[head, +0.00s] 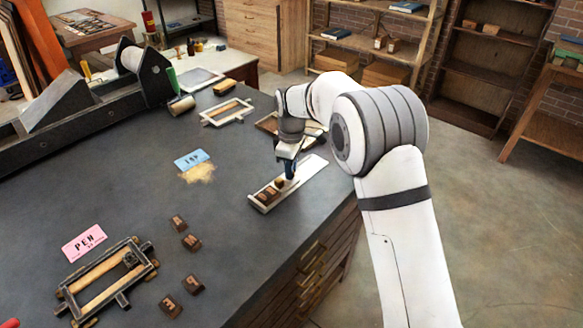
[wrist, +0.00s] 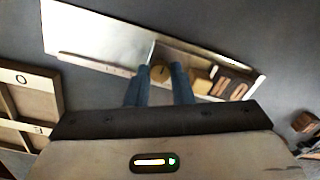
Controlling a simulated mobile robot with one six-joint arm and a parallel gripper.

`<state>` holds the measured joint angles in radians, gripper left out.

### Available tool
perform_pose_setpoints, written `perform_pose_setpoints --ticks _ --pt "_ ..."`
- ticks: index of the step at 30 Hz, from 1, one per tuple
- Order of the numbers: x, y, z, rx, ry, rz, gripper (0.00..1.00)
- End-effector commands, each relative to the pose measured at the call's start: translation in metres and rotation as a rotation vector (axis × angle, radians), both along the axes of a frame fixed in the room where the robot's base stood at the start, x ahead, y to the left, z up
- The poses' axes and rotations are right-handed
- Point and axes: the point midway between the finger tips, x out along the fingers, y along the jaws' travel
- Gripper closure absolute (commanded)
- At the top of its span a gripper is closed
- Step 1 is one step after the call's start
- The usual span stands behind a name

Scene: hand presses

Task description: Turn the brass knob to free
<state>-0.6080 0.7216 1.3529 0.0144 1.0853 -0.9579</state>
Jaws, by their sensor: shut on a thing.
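A pale metal composing stick (head: 312,168) lies on the dark bench top near its right edge, with wooden letter blocks (head: 266,194) in its left end. In the wrist view the stick (wrist: 85,35) runs across the top, with the dark-faced blocks (wrist: 224,82) at its right. In the head view my fingers hide the knob.
Loose wooden blocks (head: 191,242) lie on the bench left of the stick. A wood-and-metal frame (head: 105,278) is beside a pink PEN card (head: 84,243). A blue card (head: 190,160) lies by a pale powdery patch (head: 198,174). A wooden tray (wrist: 30,97) is at left in the wrist view.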

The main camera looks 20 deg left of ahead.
Motion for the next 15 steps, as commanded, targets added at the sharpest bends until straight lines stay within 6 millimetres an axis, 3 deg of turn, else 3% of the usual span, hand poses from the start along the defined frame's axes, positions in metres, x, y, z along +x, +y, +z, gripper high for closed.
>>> perform_pose_setpoints --ticks 15 --pt "0.0002 0.0005 0.0008 0.001 -0.002 0.067 1.0"
